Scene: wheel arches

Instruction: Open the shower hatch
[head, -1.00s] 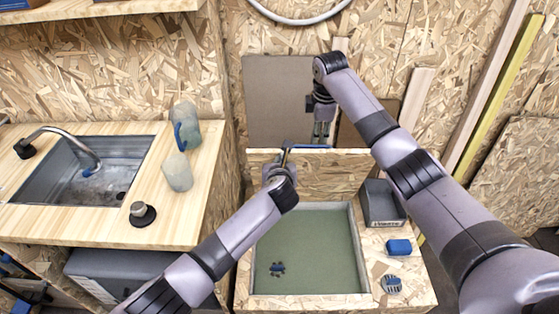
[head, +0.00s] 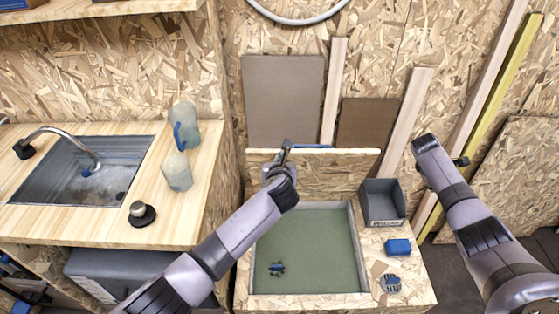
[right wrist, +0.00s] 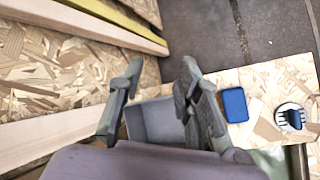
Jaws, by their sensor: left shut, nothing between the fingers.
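The shower hatch, a chipboard panel (head: 335,170), stands raised along the back of the green-floored shower tray (head: 310,245) in the head view. The tray lies uncovered. My left gripper (head: 286,147) is shut and empty at the hatch's top edge, left of its middle; whether it touches the panel I cannot tell. The left arm crosses the tray's left side. My right gripper (right wrist: 158,95) is open and empty in the right wrist view, above the right end of the bench. In the head view my right arm is folded at the right, its fingers not clearly visible.
A grey bin (head: 382,203), a blue block (head: 398,247) and a round brush (head: 391,284) are right of the tray. A small dark object (head: 277,268) lies on the tray floor. Planks (head: 408,120) lean behind.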

